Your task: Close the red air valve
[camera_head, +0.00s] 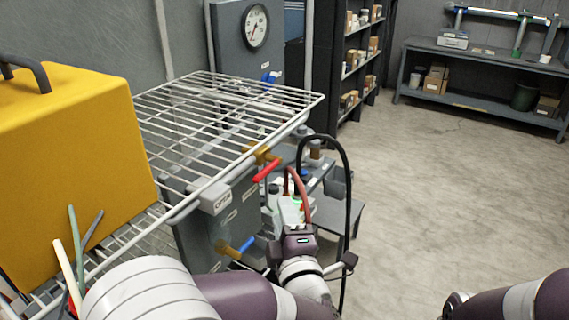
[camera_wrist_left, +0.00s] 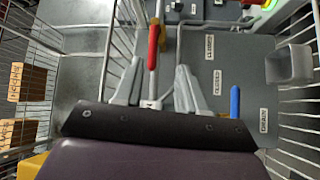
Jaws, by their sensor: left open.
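The red valve handle (camera_head: 266,170) sticks out from a brass valve body (camera_head: 262,155) under the front edge of the wire rack. In the left wrist view the red handle (camera_wrist_left: 153,45) points toward the gripper, in line with the gap between the fingers. My left gripper (camera_head: 297,228) is low and to the right of the red handle in the head view, its fingers hard to make out. In the left wrist view my left gripper (camera_wrist_left: 159,68) has its two grey fingers apart. I cannot tell whether they touch the handle. My right gripper is not visible.
A blue handle (camera_head: 247,243) sits lower on the grey panel (camera_wrist_left: 225,100). The wire rack (camera_head: 215,115) overhangs the valves and carries a yellow case (camera_head: 70,165). A black hose (camera_head: 345,170) arches beside the gripper. The floor (camera_head: 430,190) to the right is clear.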

